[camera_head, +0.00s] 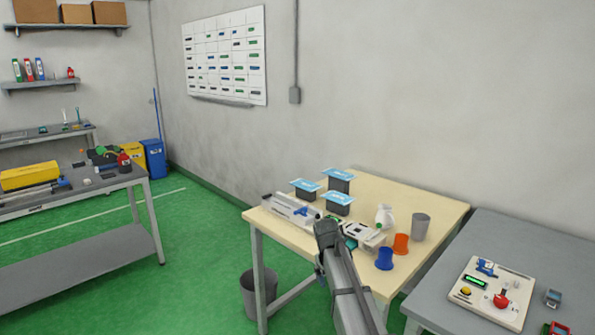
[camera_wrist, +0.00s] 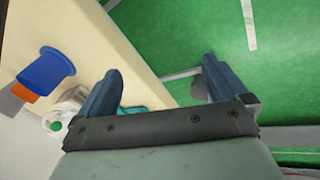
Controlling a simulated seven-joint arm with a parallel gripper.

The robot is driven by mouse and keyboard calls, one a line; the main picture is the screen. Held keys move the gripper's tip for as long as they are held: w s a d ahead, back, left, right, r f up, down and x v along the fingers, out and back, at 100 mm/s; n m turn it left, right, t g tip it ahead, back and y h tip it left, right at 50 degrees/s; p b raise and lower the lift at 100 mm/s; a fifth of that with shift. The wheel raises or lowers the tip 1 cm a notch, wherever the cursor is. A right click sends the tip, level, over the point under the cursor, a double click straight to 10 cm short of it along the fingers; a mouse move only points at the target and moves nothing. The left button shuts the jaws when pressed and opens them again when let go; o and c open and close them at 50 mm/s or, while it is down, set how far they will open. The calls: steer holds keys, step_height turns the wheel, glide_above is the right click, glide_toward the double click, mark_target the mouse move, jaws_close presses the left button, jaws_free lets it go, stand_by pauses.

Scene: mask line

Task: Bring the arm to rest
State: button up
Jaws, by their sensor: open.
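My gripper (camera_wrist: 160,80) is open in the wrist view, its two blue-grey fingers wide apart with nothing between them. Behind the gap show the cream table's edge and the green floor. In the head view my arm reaches up from the bottom over the front of the cream table (camera_head: 425,203); the fingers cannot be made out there. A blue cup (camera_head: 384,259) and an orange cup (camera_head: 401,244) stand just right of the arm. The blue cup also shows left of the fingers in the wrist view (camera_wrist: 45,71).
Blue-topped dark boxes (camera_head: 338,197), a grey-white machine (camera_head: 290,209), a white jug (camera_head: 385,215) and a grey cup (camera_head: 421,227) stand on the cream table. A grey table (camera_head: 450,300) with a control panel (camera_head: 492,292) is at right. A grey bin (camera_head: 258,296) stands below. Green floor is open at left.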

steer(key=s+d+f+m+g, duration=0.1)
steer(key=s+f+g, duration=0.1)
steer(key=s+f, duration=0.75)
steer(key=s+d+f+g, duration=0.1)
steer(key=s+f, duration=0.5)
steer(key=f, duration=0.6)
steer(key=s+d+f+m+g, duration=0.1)
steer(key=s+f+g, duration=0.1)
steer(key=s+f, duration=0.75)
steer(key=s+f+m+g, duration=0.1)
steer(key=s+f, duration=0.3)
steer(key=s, duration=0.6)
steer(key=s+d+f+m+g+y, duration=0.1)
steer(key=s+f, duration=0.4)
steer(key=s, duration=0.5)
steer(key=s+d+f+m+g+y, duration=0.1)
steer(key=s+f, duration=0.4)
steer(key=s, duration=0.5)
steer(key=shift+s+g, duration=0.3)
steer(key=shift+g, duration=0.6)
steer(key=shift+f, duration=0.1)
